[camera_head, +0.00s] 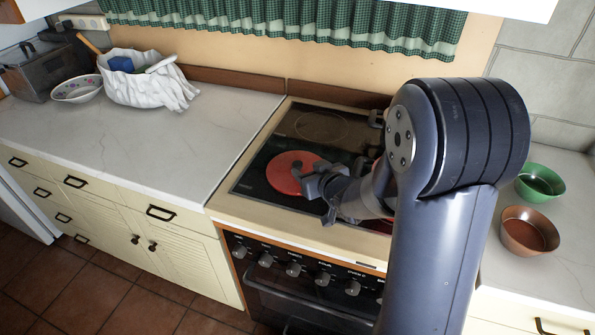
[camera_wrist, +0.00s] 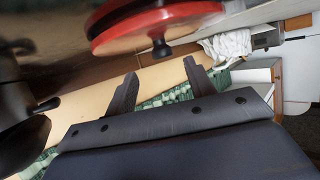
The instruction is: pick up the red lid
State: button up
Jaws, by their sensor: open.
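The red lid (camera_head: 285,174) lies on the dark stovetop (camera_head: 250,187), on the left part of the hob. My gripper (camera_head: 318,180) is at the lid's right side and covers part of it in the head view. In the wrist view the lid (camera_wrist: 150,27) is at the top, with a red rim and a small dark knob pointing toward the lower side of the picture. My gripper (camera_wrist: 162,80) shows there with two dark fingers apart and nothing between them. A gap shows between the fingertips and the lid, though I cannot tell the exact distance.
A dark, partly hidden pot stands behind my arm. A green bowl (camera_head: 540,182) and a brown bowl (camera_head: 530,231) stand on the right counter. A white bag (camera_head: 150,88) and a patterned bowl (camera_head: 77,91) stand on the left counter (camera_head: 150,145), whose front is clear.

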aim_at(298, 163)
jog(key=shift+a+p+x, duration=0.2)
jog(key=shift+p+x, duration=0.3)
jog(key=shift+x, duration=2.1)
jog(key=shift+c, duration=0.4)
grip_shut()
